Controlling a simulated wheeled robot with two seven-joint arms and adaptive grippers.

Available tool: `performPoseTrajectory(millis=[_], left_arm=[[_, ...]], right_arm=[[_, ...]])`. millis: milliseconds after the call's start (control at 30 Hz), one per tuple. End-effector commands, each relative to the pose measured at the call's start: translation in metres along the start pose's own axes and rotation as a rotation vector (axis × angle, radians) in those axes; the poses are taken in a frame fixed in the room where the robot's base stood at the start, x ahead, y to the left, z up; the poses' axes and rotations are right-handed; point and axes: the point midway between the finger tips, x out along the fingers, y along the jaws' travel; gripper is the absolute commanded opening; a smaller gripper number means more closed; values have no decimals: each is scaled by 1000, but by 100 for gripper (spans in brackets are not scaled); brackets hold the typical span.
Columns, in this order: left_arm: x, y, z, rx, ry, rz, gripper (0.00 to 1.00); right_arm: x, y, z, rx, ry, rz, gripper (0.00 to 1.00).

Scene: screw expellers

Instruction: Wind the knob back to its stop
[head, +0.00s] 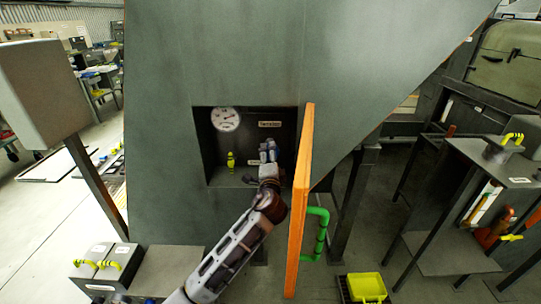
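A dark recess (243,112) in the grey machine housing stands open, with its orange-edged door (301,200) swung out to the right. Inside, a small yellow-green fitting (230,160) stands upright at the left; I cannot tell if it is the knob. The gripper's fingers point up and in, close together. It covers part of the back wall, so anything behind it is hidden. Whether it grips anything is too small to tell. My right gripper is not in view.
A round white gauge (225,119) and a label (269,124) are in the recess. A green handle (318,232) sticks out from the door's right side. A yellow bin (367,288) stands on the floor. A grey box (110,266) with yellow handles is at lower left.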

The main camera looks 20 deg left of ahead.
Motion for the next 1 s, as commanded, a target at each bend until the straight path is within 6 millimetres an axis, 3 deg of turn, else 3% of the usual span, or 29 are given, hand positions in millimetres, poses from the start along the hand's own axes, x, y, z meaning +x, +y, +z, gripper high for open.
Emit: performPoseTrajectory(millis=[500,1000], left_arm=[[-57,1,0,-1,1,2,82],[-68,0,0,-1,0,1,82]], right_arm=[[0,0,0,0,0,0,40],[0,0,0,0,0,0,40]])
